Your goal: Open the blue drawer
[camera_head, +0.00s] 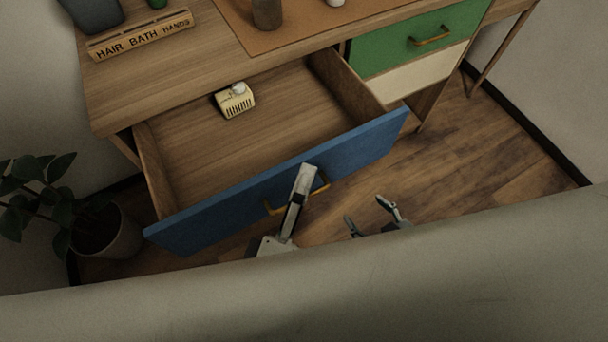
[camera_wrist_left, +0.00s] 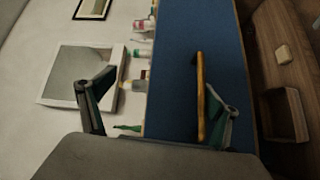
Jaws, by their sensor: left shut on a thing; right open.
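The blue drawer (camera_head: 345,152) is pulled well out of the wooden desk, and its inside is in view. Its brass handle (camera_head: 321,186) is on the blue front and also shows upright in the left wrist view (camera_wrist_left: 200,95). My right gripper (camera_head: 368,214) is open and empty, apart from the drawer front, to the right of the left one.
A small cream box (camera_head: 235,100) lies in the drawer. The desk top (camera_head: 210,65) carries a wooden sign (camera_head: 140,35) and bottles. A green drawer (camera_head: 415,42) is shut at the right. A potted plant (camera_head: 110,232) stands at the left. Floor (camera_head: 470,155) is clear at right.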

